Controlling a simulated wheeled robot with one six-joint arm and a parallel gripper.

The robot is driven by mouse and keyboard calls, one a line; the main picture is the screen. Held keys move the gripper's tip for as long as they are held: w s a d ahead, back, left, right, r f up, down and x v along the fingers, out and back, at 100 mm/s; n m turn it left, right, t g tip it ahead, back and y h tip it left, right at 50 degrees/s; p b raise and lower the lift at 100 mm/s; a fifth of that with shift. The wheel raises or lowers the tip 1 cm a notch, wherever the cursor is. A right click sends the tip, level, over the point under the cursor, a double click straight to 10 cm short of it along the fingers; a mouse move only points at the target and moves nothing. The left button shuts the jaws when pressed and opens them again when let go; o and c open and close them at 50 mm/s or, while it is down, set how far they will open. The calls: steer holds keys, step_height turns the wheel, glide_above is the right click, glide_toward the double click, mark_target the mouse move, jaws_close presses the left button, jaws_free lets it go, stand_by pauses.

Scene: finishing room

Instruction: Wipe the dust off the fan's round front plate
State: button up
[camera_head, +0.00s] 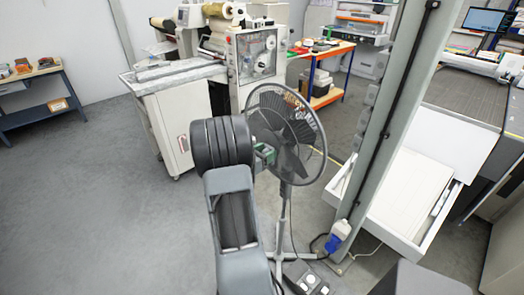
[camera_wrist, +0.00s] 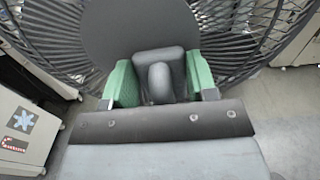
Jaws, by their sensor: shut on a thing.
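The standing fan (camera_head: 306,118) has a round wire guard and a thin pole, and faces my arm from just beyond it. In the wrist view its round front plate (camera_wrist: 110,32) is a plain grey disc in the middle of the wire guard (camera_wrist: 225,45). I cannot make out dust on it. My gripper (camera_wrist: 160,78) has green fingers, shut on a dark grey block with a raised grip (camera_wrist: 160,58). The block overlaps the plate's lower part in view; I cannot tell whether they touch. In the head view my gripper (camera_head: 265,153) is largely hidden behind my arm.
A grey post (camera_head: 382,125) stands right of the fan, with an open white drawer (camera_head: 405,225) beyond it. A white cabinet (camera_head: 172,138) and a machine (camera_head: 250,65) stand behind. A pedal-like box (camera_head: 305,279) and cables lie near the fan's foot. The left floor is clear.

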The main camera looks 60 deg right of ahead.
steer(key=shift+s+d, duration=0.1)
steer(key=shift+s, duration=0.1)
steer(key=shift+w+d+r+b, duration=0.1)
steer(key=shift+w+d+b, duration=0.2)
steer(key=shift+w, duration=0.65)
steer(key=shift+w+d+r+b, duration=0.15)
steer(key=shift+w+d, duration=0.2)
steer(key=shift+w, duration=0.55)
steer(key=shift+a, duration=0.1)
steer(key=shift+f+v, duration=0.1)
steer(key=shift+v, duration=1.3)
steer(key=shift+f+v, duration=0.15)
steer(key=shift+v, duration=1.25)
steer(key=shift+w+a, duration=0.1)
steer(key=shift+w, duration=0.05)
steer(key=shift+v, duration=1.4)
